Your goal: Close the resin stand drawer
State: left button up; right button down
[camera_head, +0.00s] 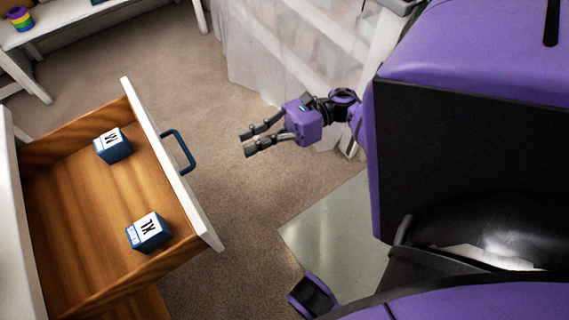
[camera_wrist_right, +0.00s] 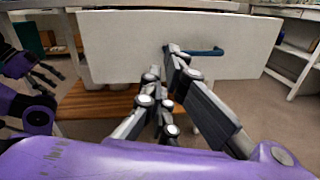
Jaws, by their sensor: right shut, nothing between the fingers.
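The resin stand drawer (camera_head: 75,210) is pulled out at the left of the head view. It has a wooden inside and a white front panel (camera_head: 180,180) with a blue handle (camera_head: 180,150). The panel (camera_wrist_right: 115,45) and handle (camera_wrist_right: 210,52) face my right gripper in the wrist view. My right gripper (camera_head: 247,142) is shut and empty, to the right of the handle and apart from it in the head view. Its fingers (camera_wrist_right: 165,75) partly cover the handle's left end in the wrist view. My left gripper (camera_wrist_right: 30,68) shows at the wrist view's left edge, its jaws unclear.
Two blue boxes with white labelled tops, one box (camera_head: 113,146) farther back and one box (camera_head: 148,232) nearer, sit in the drawer. Bare carpet (camera_head: 225,215) lies between drawer and robot. A white table (camera_head: 60,18) with a rainbow-coloured object (camera_head: 20,18) stands at upper left.

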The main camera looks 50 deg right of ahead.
jog(key=s+n+g, duration=0.2)
jog(key=n+p, duration=0.2)
send_near(191, 194)
jog(key=x, duration=0.6)
jog(key=shift+a+r+y, duration=0.25)
jog(key=shift+a+y, duration=0.15)
jog(key=shift+a, duration=0.05)
pick_arm(q)
jog(key=shift+d+r, duration=0.25)
jog(key=shift+r, duration=0.75)
pick_arm(e)
jog(key=shift+a, duration=0.1)
